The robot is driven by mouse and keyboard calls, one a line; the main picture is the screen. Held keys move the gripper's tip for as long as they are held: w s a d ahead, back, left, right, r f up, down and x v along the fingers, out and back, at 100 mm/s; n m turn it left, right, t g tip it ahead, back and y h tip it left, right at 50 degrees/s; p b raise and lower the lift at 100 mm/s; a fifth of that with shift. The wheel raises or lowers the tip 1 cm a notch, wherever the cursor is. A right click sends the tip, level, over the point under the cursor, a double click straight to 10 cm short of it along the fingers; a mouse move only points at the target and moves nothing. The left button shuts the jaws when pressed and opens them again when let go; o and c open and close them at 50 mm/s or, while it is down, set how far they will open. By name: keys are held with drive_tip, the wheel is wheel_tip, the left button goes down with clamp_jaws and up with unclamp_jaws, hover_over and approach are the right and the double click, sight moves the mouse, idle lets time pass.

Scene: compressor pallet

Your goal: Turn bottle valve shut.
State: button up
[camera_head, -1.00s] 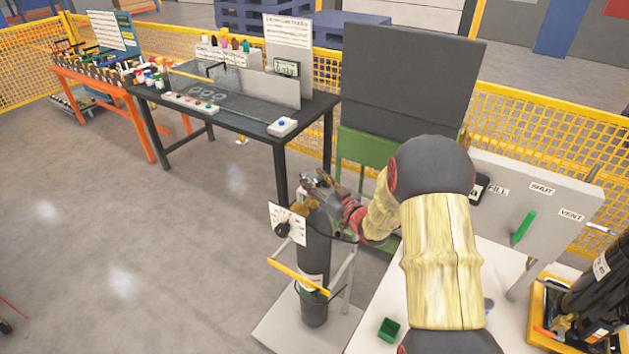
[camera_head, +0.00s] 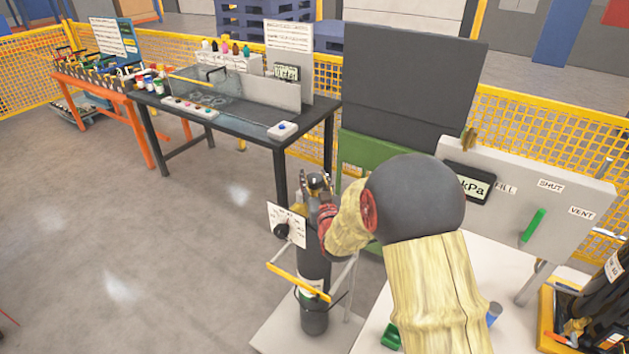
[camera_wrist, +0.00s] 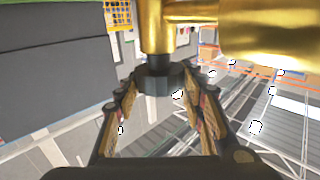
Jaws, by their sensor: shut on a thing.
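The dark gas bottle (camera_head: 313,262) stands upright in a stand, with a white label low on its side. Its brass valve body (camera_wrist: 190,28) fills the top of the wrist view. A black valve knob (camera_wrist: 160,82) sits at the end of the brass stem. My gripper (camera_wrist: 163,100) has its two padded fingers on either side of this knob and is shut on it. In the head view my gripper (camera_head: 319,186) is at the bottle's top, and my arm partly hides the valve there.
A white plate with a black dial (camera_head: 283,230) is left of the bottle top. A yellow bar (camera_head: 298,280) crosses the bottle. To the right stand a panel with a green lever (camera_head: 533,225) and a kPa display (camera_head: 470,184). Open floor lies to the left.

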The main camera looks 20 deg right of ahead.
sight(316, 183)
drive_tip(key=o, duration=1.2)
drive_tip(key=shift+c, duration=0.2)
drive_tip(key=v, duration=0.7)
drive_tip(key=shift+s, duration=0.2)
